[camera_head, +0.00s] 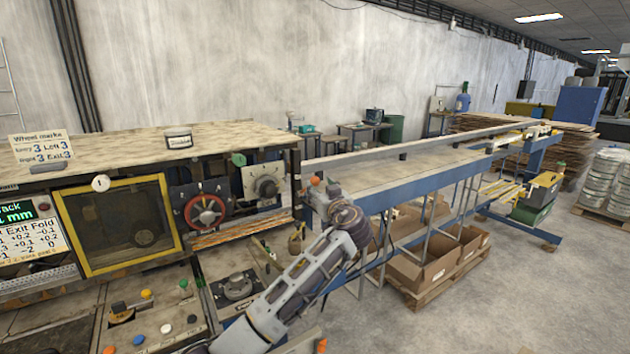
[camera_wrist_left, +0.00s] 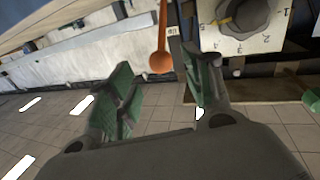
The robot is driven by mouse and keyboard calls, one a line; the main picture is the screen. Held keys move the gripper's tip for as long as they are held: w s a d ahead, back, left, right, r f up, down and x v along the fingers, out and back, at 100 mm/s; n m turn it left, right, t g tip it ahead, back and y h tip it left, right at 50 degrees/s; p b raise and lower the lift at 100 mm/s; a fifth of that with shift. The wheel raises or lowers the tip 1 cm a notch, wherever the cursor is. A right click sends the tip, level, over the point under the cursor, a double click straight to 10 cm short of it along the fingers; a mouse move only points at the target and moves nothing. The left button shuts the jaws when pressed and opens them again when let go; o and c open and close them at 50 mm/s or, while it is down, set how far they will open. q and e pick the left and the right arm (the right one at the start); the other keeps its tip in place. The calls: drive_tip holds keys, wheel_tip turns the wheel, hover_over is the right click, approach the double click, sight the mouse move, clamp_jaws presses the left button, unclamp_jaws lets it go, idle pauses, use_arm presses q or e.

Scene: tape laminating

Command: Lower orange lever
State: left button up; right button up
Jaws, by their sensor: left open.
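The orange lever shows in the left wrist view as a thin orange rod with a round orange knob (camera_wrist_left: 160,62). In the head view a small orange knob (camera_head: 315,181) shows at the right end of the machine, by the end of my left arm. My left gripper (camera_wrist_left: 158,80) is open, its green-padded fingers on either side of the knob in the picture. I see no contact, and the depth between knob and fingers is hard to tell. In the head view the fingers of my left gripper (camera_head: 322,193) are small and hard to make out. My right gripper is not in view.
A dial plate (camera_head: 263,182) and red handwheel (camera_head: 205,211) sit on the machine front, left of my left gripper. The dial plate shows close by in the wrist view (camera_wrist_left: 238,38). A long blue-framed table (camera_head: 420,185) runs off right. The floor (camera_head: 480,310) at right is clear.

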sight(317, 184)
use_arm(q)
drive_tip(key=shift+p+x, duration=0.9)
drive_tip(key=shift+x, duration=2.1)
clamp_jaws()
